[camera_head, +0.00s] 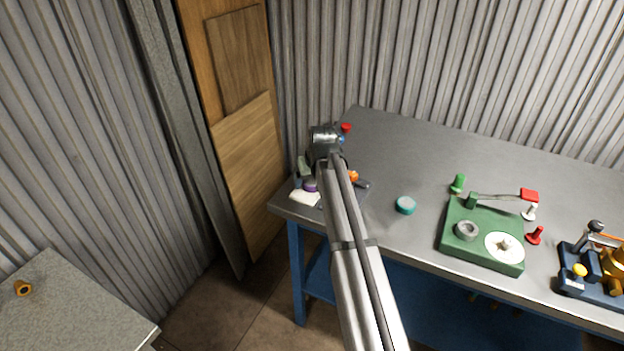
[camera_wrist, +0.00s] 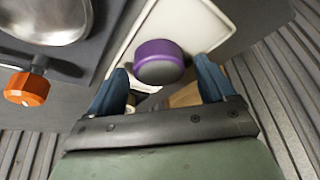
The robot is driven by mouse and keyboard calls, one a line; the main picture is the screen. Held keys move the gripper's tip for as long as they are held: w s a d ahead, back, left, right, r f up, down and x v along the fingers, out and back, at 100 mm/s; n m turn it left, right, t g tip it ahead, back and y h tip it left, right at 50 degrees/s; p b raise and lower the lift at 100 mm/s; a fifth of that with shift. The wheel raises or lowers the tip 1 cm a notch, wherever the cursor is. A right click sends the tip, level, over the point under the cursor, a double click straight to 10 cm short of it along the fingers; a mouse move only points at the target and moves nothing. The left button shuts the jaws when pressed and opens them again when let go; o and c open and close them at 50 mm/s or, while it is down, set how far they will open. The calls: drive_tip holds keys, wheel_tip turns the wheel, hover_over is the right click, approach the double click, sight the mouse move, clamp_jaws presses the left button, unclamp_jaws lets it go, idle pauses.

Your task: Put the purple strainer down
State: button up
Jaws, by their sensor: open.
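The purple strainer (camera_wrist: 160,62) shows in the wrist view as a short purple cylinder with a grey end, over a white tray-like piece (camera_wrist: 205,28). It appears to rest there, but its contact is hard to see. In the head view the strainer (camera_head: 310,186) is a small purple spot at the bench's left end, beside the white piece (camera_head: 304,198). My gripper (camera_wrist: 160,70) is open, with one blue finger to each side of the strainer and visible gaps between. In the head view my arm partly hides this spot.
An orange knob (camera_wrist: 27,88) and a shiny metal bowl-like part (camera_wrist: 50,15) are close by on the left in the wrist view. On the bench (camera_head: 400,150) stand a teal round piece (camera_head: 405,205) and a green device (camera_head: 483,238). The bench's back middle is clear.

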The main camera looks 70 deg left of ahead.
drive_tip(key=v, duration=1.2)
drive_tip(key=shift+r, duration=0.1)
